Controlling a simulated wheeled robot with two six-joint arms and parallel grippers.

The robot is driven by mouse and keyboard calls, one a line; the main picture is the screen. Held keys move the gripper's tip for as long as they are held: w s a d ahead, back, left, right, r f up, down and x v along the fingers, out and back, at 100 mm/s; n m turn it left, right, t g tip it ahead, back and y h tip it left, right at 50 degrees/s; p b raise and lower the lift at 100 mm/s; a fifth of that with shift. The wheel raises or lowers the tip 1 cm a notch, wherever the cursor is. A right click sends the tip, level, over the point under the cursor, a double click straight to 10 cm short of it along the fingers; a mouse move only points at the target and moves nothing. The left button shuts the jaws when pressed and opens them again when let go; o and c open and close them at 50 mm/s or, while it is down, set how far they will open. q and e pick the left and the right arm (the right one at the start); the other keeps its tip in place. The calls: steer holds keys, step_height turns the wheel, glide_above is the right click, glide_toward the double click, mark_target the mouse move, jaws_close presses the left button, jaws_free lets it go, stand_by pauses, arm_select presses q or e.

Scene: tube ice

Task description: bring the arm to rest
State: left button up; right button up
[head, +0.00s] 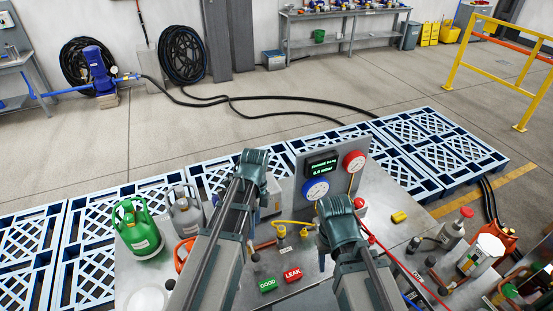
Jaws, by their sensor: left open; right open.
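My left arm reaches up from the bottom centre, and its teal end with the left gripper (254,167) is over the workbench's back edge. My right arm is to its right, and its teal end with the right gripper (337,213) is in front of the gauge panel (332,150). Both grippers are open. I see nothing held in either. The fingers are hard to make out, and the arms hide part of the grey workbench (395,245) beneath them.
A green gas cylinder (138,228) and a grey cylinder (186,213) stand left of my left arm. Green GOOD (268,285) and red LEAK (292,275) blocks lie between my arms. Bottles and a white can (480,255) stand at right. Blue pallets (130,195) border the bench.

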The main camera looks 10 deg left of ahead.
arm_select(q)
steer(key=s+d+f+n+t+y+b, duration=0.1)
steer(key=s+d+f+n+t+b, duration=0.1)
steer(key=s+d+f+n+b, duration=0.6)
steer(key=d+f+n+b, duration=0.2)
steer(key=d+n, duration=0.1)
steer(key=n, duration=0.3)
steer(key=shift+s+d+f, duration=0.25)
steer(key=shift+s+d, duration=0.1)
steer(key=shift+s, duration=0.05)
stand_by(1.4)
